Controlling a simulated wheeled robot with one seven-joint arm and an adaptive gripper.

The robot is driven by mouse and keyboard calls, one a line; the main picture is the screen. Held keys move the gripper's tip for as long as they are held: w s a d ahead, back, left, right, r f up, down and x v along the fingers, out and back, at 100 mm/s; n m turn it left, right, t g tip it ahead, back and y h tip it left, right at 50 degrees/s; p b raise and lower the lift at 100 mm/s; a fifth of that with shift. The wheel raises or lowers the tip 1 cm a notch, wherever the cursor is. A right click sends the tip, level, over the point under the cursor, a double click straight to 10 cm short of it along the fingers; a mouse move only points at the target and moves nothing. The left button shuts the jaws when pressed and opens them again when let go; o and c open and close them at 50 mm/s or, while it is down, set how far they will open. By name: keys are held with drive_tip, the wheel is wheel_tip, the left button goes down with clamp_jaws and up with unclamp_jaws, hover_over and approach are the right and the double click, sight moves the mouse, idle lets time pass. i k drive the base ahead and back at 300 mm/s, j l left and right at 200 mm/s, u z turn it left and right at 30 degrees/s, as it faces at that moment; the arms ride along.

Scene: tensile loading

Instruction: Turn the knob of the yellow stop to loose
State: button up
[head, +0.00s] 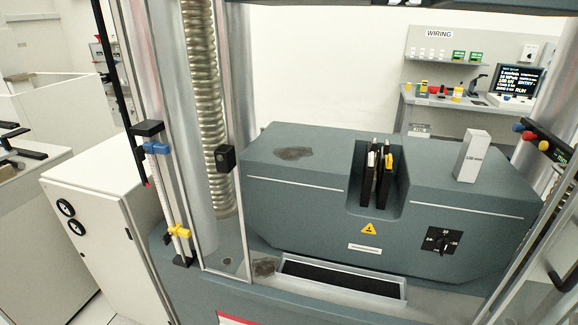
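The yellow stop (179,231) sits low on a thin upright rod at the left of the testing machine, just above a black foot block. Its knob shows only as a small yellow part of it, too small to tell whether it is tight or loose. A blue stop (157,148) sits higher on the same rod, under a black bracket (147,128). My gripper is not in view.
A clear panel in a metal frame (243,270) stands right of the rod. A thick screw column (201,100) rises behind it. A white cabinet (90,180) stands to the left. The grey machine body (300,210) fills the middle.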

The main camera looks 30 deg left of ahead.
sight(167, 237)
drive_tip(key=u, duration=1.85)
